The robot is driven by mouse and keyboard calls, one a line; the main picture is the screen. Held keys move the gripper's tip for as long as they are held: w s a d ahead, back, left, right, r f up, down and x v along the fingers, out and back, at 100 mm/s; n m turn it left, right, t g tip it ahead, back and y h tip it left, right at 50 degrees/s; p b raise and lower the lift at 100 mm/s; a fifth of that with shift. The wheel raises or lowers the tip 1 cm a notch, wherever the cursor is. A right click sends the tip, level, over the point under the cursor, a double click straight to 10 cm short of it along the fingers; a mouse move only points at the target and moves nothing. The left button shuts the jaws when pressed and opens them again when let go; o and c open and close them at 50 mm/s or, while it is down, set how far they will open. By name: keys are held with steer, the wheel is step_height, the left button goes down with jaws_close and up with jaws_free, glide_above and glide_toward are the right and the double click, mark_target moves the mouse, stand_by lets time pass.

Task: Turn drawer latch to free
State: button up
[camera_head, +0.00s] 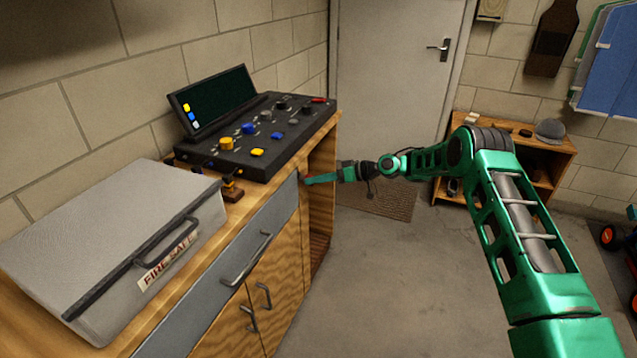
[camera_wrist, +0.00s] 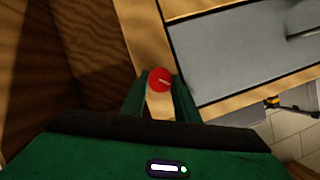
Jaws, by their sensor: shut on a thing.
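The drawer latch is a red round knob (camera_wrist: 159,79) with a pale line across its face, seen in the wrist view on the wooden cabinet frame beside the grey drawer front (camera_wrist: 225,55). My gripper (camera_wrist: 160,92) is shut on the knob, with a green finger on each side of it. In the head view my gripper (camera_head: 307,181) reaches the cabinet's right front edge, by the right end of the grey drawer front (camera_head: 262,235); the knob is mostly hidden there. The drawer sits flush in the cabinet, with a metal handle (camera_head: 246,262).
A black control panel (camera_head: 255,135) with coloured knobs and a screen stands on the cabinet top. A grey fire safe box (camera_head: 110,245) is at the left. Cupboard doors (camera_head: 255,310) are below the drawer. The floor right of the cabinet is clear.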

steer(key=shift+w+d+f+m+g+y, duration=0.15)
steer(key=shift+m+g+y, duration=0.3)
steer(key=shift+m, duration=0.7)
steer(key=shift+w+d+f+m+g+y, duration=0.15)
steer(key=shift+m+g+y, duration=0.3)
steer(key=shift+m, duration=0.65)
steer(key=shift+w+f+m+g+y, duration=0.2)
steer(key=shift+m+g+y, duration=0.25)
steer(key=shift+m, duration=0.7)
steer(key=shift+d+f, duration=0.1)
steer(key=o, duration=1)
steer(key=shift+w+f, duration=0.1)
steer(key=shift+o, duration=0.2)
steer(key=d+r, duration=0.1)
steer(key=d, duration=0.9)
steer(key=shift+w+d, duration=0.25)
steer(key=shift+d, duration=0.1)
steer(key=shift+r, duration=0.1)
